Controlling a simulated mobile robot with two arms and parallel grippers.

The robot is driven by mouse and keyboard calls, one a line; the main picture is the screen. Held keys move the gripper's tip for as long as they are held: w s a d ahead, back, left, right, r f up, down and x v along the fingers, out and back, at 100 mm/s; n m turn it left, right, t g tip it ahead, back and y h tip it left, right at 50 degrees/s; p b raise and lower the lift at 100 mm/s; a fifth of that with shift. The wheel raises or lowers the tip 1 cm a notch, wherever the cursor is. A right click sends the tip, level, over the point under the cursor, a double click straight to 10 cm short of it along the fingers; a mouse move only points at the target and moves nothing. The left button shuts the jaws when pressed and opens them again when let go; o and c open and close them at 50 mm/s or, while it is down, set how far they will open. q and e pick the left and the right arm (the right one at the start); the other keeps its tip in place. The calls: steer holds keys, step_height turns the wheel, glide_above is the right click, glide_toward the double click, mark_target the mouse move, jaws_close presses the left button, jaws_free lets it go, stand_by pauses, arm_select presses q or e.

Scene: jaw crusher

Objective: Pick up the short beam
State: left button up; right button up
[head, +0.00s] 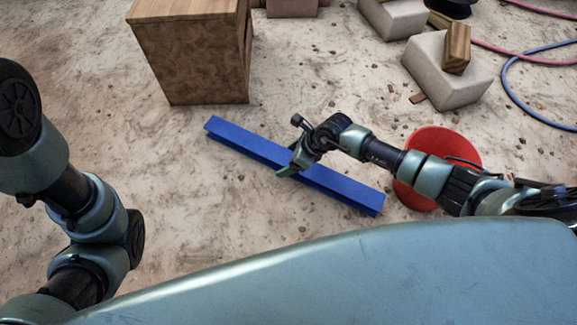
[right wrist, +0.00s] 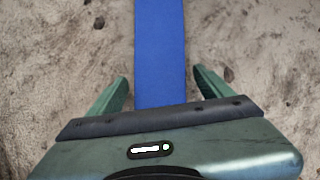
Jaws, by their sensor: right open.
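The short beam is a long blue bar (head: 240,143) lying on the sandy ground in the middle of the head view, slanting from upper left to lower right. My right gripper (head: 291,168) is over the middle of the beam. In the right wrist view the blue beam (right wrist: 160,45) runs between the two green fingers of the open right gripper (right wrist: 160,78), with a gap on each side. The gripper body hides the beam's near part. My left arm is at the left edge of the head view. Its gripper is mostly hidden, and its jaws cannot be made out.
A brown wooden crate (head: 190,60) stands behind the beam's left end. A red round object (head: 436,150) lies right of the beam, partly under my right arm. A pale block (head: 450,75) carrying a wood piece (head: 457,47) stands at upper right, near a blue hose (head: 513,95).

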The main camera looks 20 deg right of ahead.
steer(key=shift+w, duration=0.1)
jaws_close()
steer(key=shift+w+a+r, duration=0.1)
steer(key=shift+r, duration=0.1)
